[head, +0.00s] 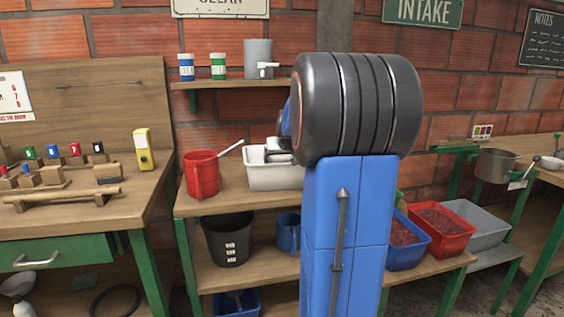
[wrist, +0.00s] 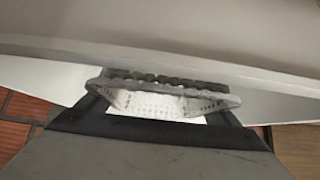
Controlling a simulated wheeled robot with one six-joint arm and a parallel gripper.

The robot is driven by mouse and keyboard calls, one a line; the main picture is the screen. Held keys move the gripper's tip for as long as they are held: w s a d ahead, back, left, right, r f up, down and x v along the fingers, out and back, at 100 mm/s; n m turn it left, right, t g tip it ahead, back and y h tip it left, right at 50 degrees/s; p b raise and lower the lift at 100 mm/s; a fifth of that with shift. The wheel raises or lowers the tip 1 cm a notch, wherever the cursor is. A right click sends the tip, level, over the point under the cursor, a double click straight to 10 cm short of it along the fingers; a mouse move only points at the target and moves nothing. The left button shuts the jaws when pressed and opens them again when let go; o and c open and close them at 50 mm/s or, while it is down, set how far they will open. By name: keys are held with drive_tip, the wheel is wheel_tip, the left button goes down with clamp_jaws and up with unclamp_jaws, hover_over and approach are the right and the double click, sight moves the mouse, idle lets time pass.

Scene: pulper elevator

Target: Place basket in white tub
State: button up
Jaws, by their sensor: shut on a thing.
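The white tub (head: 262,176) stands on the middle bench in the head view, its right part hidden behind my arm. My gripper (head: 280,157) is at the tub's right part, by its rim, mostly covered by my arm. In the wrist view my gripper (wrist: 165,88) is shut on the basket. A white perforated patch of the basket (wrist: 152,104) shows between the dark finger parts. Most of the basket is hidden, and I cannot tell whether it touches the tub floor.
A red jug (head: 202,175) with a handle stands left of the tub. A shelf (head: 230,82) with two small jars and a grey dispenser (head: 258,60) hangs above. Below are a black bucket (head: 227,242) and a blue jug (head: 288,232). Red-filled crates (head: 440,238) sit at right.

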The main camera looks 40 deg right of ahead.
drive_tip(key=shift+f, duration=0.6)
drive_tip(key=o, duration=1)
drive_tip(key=shift+r, duration=0.3)
drive_tip(key=v, duration=1.2)
drive_tip(key=shift+r, duration=0.3)
